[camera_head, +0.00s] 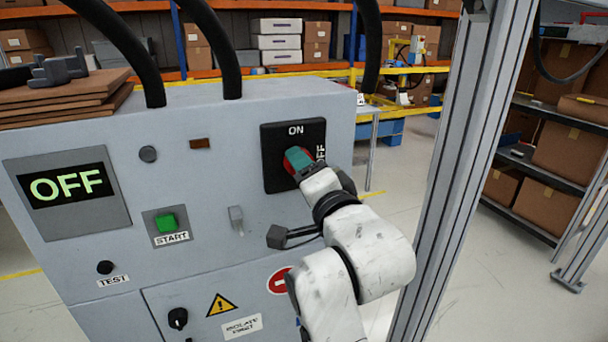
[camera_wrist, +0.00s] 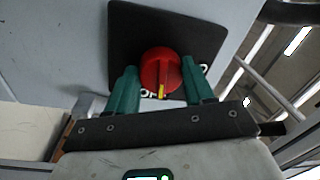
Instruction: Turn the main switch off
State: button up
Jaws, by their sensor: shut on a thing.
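The main switch is a red rotary knob (camera_wrist: 158,68) on a black plate (camera_head: 281,136), with ON at the top and OFF, turned sideways, at the right. My gripper (camera_head: 299,160) is at the knob and covers part of it in the head view. In the wrist view its two green fingers (camera_wrist: 162,88) are on either side of the knob, shut on it. The knob's yellow mark points down in that view, at partly hidden lettering that starts with O. The display (camera_head: 68,187) on the panel's left reads OFF in lit green letters.
The grey cabinet also carries a green START button (camera_head: 166,223), a TEST button (camera_head: 105,267) and a small black knob (camera_head: 178,318). Black cables rise from its top. A metal post (camera_head: 455,180) stands close to the right of my arm. Shelves with boxes are behind.

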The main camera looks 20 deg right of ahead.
jog(key=shift+m, duration=0.8)
jog(key=o, duration=1)
jog(key=shift+o, duration=0.2)
jog(key=s+b, duration=0.2)
jog(key=s, duration=0.8)
jog(key=shift+s+f, duration=0.4)
